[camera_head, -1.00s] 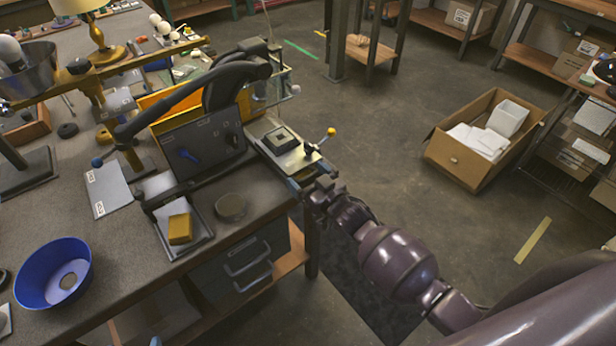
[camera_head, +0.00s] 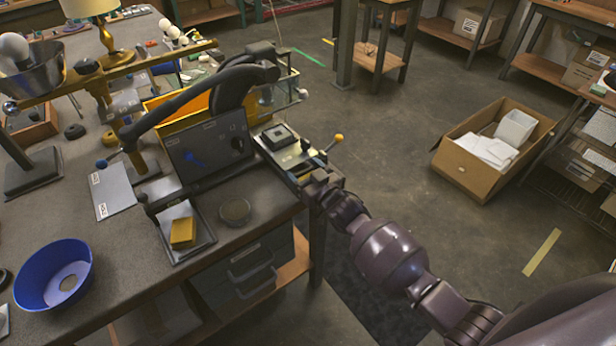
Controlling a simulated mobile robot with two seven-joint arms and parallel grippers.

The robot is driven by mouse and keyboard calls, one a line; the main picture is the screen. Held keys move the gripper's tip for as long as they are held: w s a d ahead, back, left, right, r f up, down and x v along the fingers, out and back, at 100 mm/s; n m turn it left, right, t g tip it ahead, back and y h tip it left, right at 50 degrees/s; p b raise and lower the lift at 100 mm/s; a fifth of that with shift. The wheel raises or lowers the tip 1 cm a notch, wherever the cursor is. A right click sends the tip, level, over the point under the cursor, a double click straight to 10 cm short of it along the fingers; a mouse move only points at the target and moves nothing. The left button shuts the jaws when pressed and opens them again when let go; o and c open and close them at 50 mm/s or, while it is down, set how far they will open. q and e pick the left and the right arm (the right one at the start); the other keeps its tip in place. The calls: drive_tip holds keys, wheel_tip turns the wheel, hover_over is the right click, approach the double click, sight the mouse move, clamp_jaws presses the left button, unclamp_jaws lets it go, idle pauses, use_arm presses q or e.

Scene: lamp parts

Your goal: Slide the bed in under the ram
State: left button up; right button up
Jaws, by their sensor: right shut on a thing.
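The bed, a flat metal plate (camera_head: 300,158) with a dark square block (camera_head: 279,136) on it, sits at the bench's right edge beside the press's dark upright panel (camera_head: 207,150). My right gripper (camera_head: 308,178) is at the bed's near right end and is shut on it; its fingertips are small and partly hidden. I cannot make out the ram behind the panel. My left gripper is not in view.
A short lever with a yellow knob (camera_head: 338,138) stands up by the bed's right end. A tray (camera_head: 203,240) with a yellow block, a round disc (camera_head: 235,210) and a blue bowl (camera_head: 32,280) lie on the bench. The floor to the right is clear up to a cardboard box (camera_head: 470,175).

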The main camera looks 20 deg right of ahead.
drive_tip(key=shift+a, duration=0.15)
drive_tip(key=o, duration=1)
drive_tip(key=shift+s, duration=0.15)
drive_tip(key=v, duration=1)
drive_tip(key=shift+s+p, duration=0.3)
drive_tip(key=shift+c, duration=0.3)
